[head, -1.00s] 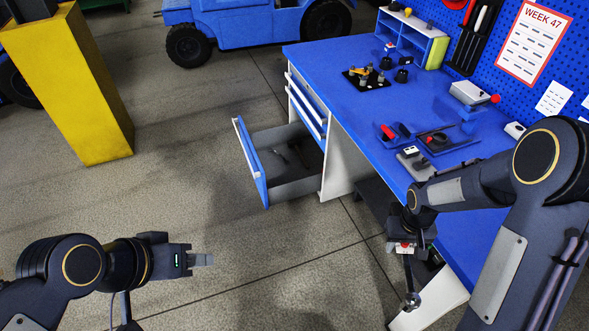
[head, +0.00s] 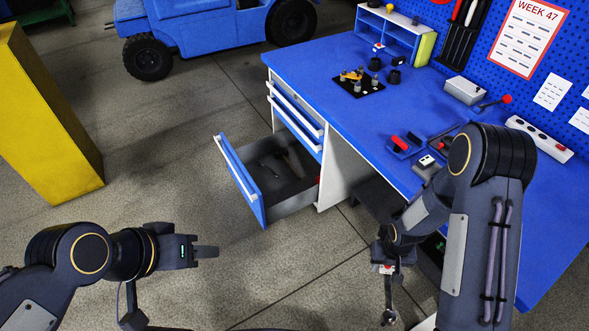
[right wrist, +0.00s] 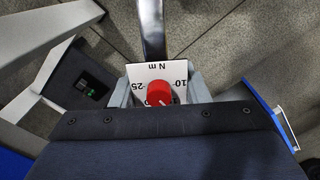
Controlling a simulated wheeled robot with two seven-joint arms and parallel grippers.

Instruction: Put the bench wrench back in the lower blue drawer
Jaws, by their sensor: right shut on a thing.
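The bench wrench (head: 389,300) hangs below my right gripper (head: 386,258), its shaft pointing down toward the floor. In the right wrist view the gripper (right wrist: 158,92) is shut on it around a white "N m" scale with a red knob (right wrist: 159,94); the metal shaft (right wrist: 152,30) runs away beyond. The lower blue drawer (head: 240,178) is pulled out from the bench, left of the right gripper and apart from it. My left gripper (head: 207,252) is low at the left, over the floor; its finger gap cannot be made out.
Dark tools (head: 280,160) lie in the open drawer. Closed drawers (head: 297,115) are above it. The blue benchtop (head: 335,95) carries small fixtures and a grey box (head: 464,90). A yellow pillar (head: 45,120) stands at left. Floor in front of the drawer is clear.

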